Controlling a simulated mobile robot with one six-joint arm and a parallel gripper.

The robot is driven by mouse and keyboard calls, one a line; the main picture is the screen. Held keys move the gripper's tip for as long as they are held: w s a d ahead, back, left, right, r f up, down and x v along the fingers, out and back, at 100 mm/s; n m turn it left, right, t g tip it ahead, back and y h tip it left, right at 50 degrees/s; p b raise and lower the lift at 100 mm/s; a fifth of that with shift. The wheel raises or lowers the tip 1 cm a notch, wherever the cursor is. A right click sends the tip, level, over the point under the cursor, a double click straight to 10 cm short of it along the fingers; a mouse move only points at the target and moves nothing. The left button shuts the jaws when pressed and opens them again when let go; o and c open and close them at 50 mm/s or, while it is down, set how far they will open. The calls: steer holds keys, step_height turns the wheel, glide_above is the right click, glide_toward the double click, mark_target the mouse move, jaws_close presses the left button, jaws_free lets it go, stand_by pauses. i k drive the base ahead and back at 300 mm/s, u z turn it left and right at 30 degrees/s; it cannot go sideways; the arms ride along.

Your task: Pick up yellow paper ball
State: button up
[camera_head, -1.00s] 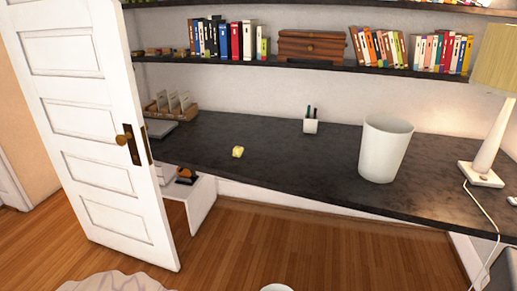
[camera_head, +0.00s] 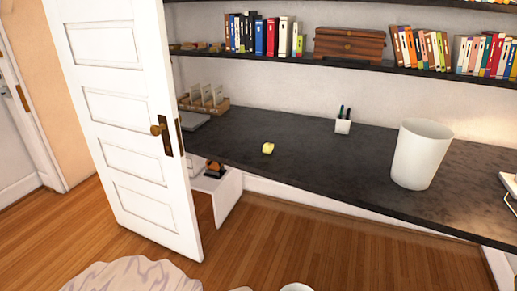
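The yellow paper ball (camera_head: 268,148) is small and crumpled. It lies on the dark desk top (camera_head: 310,168), left of the middle and near the front edge. Nothing touches it or covers it. My gripper does not show in the head view, so its state and its distance from the ball cannot be seen.
A white bin (camera_head: 421,154) stands on the desk at the right, and a pen holder (camera_head: 343,122) at the back. A white door (camera_head: 128,120) stands open at the left. A pale rug (camera_head: 132,276) lies on the wooden floor, with free floor (camera_head: 270,230) before the desk.

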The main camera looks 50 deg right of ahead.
mark_target(267, 148)
steer(key=u, duration=0.2)
steer(key=i, duration=0.95)
steer(key=z, duration=0.25)
